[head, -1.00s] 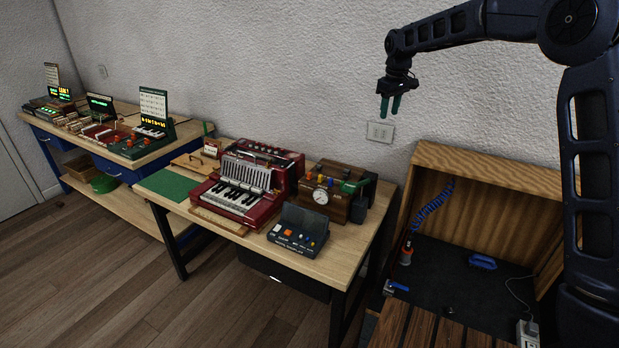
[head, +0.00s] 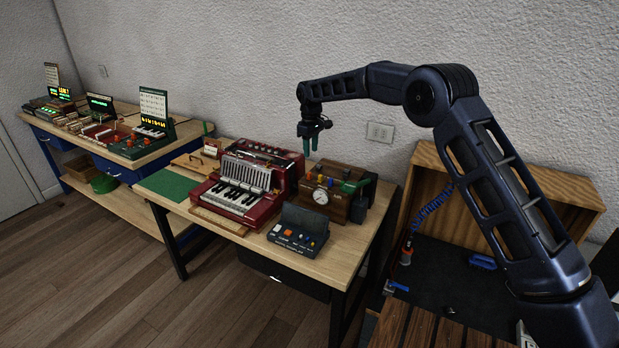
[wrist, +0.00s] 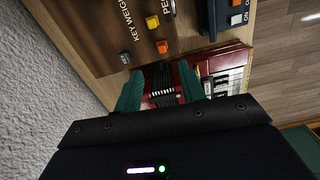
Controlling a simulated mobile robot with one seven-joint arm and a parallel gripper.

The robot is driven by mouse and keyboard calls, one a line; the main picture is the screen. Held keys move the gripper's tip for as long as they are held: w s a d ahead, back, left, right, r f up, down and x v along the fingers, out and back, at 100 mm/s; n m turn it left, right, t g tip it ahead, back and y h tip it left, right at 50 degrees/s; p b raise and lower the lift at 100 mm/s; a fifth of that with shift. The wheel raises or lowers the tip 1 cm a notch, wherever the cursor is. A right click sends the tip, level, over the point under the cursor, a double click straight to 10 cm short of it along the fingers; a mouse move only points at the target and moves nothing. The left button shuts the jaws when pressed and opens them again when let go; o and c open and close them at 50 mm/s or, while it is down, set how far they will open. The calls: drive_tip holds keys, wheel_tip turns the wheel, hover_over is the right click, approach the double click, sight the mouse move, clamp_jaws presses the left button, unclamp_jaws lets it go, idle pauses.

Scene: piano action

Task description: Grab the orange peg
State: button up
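A small orange peg (wrist: 152,21) stands on the wooden box (wrist: 88,45) in the wrist view, beside a yellow peg (wrist: 162,46) and a grey peg (wrist: 125,59). In the head view the box (head: 338,208) sits on the near table with small coloured pegs on its top; they are too small there to tell apart surely. My gripper (head: 310,145) hangs above the back of the table, near the box's left end, its green fingers pointing down. In the wrist view my gripper (wrist: 160,86) has its fingers apart with nothing between them. The pegs lie beyond the fingertips, toward the picture's top.
A red accordion (head: 236,190) stands left of the box. A dark control box (head: 298,232) with coloured buttons sits in front. A gauge (head: 320,196) is on the box's front, and a green-and-black device (head: 357,190) is at its right. The wall (head: 230,70) is close behind.

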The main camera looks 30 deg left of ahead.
hover_over(309, 176)
drive_tip(key=w, duration=0.1)
wheel_tip(309, 176, down, 4)
drive_tip(key=shift+d+f, duration=0.1)
drive_tip(key=shift+f, duration=0.1)
drive_tip(key=shift+s+a+f, duration=0.1)
drive_tip(key=shift+a+f, duration=0.05)
drive_tip(key=shift+f, duration=1.2)
drive_tip(key=shift+a+f, duration=0.1)
drive_tip(key=shift+f, duration=1.25)
clamp_jaws()
